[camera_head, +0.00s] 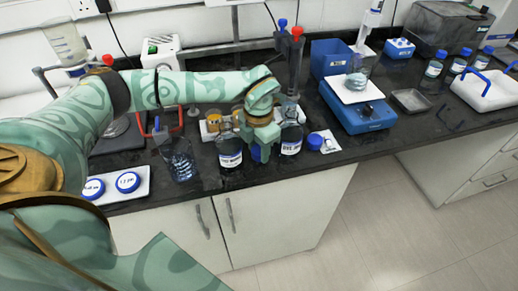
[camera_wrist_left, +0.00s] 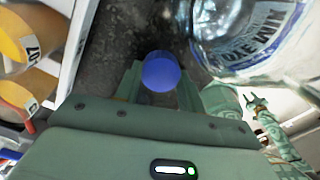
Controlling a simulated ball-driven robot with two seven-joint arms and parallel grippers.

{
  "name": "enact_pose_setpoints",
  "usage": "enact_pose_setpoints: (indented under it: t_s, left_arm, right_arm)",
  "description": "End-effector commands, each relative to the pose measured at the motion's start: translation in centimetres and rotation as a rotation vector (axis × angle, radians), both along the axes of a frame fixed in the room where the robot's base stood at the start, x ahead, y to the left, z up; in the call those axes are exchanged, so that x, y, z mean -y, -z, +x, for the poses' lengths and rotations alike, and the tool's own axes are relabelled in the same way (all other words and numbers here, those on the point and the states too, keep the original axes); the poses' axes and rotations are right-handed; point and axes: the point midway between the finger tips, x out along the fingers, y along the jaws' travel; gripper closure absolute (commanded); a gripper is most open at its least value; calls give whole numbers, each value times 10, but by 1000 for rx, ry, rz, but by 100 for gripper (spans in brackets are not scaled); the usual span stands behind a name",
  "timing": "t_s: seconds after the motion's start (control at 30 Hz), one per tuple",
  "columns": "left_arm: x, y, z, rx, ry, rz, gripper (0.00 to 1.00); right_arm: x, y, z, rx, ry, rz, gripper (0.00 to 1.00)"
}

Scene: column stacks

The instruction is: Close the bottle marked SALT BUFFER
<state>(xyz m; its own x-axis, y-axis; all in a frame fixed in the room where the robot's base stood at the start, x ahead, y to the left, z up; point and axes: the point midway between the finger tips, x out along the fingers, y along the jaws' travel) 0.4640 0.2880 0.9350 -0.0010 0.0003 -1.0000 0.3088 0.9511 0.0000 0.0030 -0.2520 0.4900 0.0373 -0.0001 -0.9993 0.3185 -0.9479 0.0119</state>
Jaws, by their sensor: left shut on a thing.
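My left gripper (camera_head: 258,152) is shut on a blue cap (camera_wrist_left: 161,72), which shows between its fingers in the wrist view. In the head view, the gripper hangs between two labelled clear bottles, a left one (camera_head: 230,152) and a right one (camera_head: 291,138). Their labels are too small to read surely, so I cannot tell which is SALT BUFFER. My right gripper (camera_wrist_left: 257,103) appears small and open there.
A white tray (camera_head: 143,192) bears two labelled blue caps (camera_head: 128,181). Another blue cap (camera_head: 315,141) lies on a white sheet (camera_head: 331,145). A clear beaker (camera_head: 178,160) stands left of the bottles. A blue scale (camera_head: 358,115) stands right. A red-and-blue-knobbed stand (camera_head: 291,62) rises behind.

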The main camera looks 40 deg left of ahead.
Motion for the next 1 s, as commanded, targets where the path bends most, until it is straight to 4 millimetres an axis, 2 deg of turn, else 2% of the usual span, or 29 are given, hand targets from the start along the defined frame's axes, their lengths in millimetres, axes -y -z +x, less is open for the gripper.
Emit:
enact_pose_setpoints:
  t_s: [0.17,0.27,0.6,0.8,1.0]
  left_arm:
    - [0,-16,1,4,1,0,82]
    - [0,-33,1,6,0,0,82]
    - [52,-95,-7,5,4,-1,82]
    - [97,-112,-15,3,5,-1,82]
    - [127,-124,-20,1,3,-1,82]
  right_arm:
    - [0,-5,1,3,0,0,64]
    - [0,-10,3,6,0,0,64]
    - [1,-24,6,15,0,0,64]
    - [1,-27,7,17,0,-1,64]
    - [1,-28,7,17,0,-2,64]
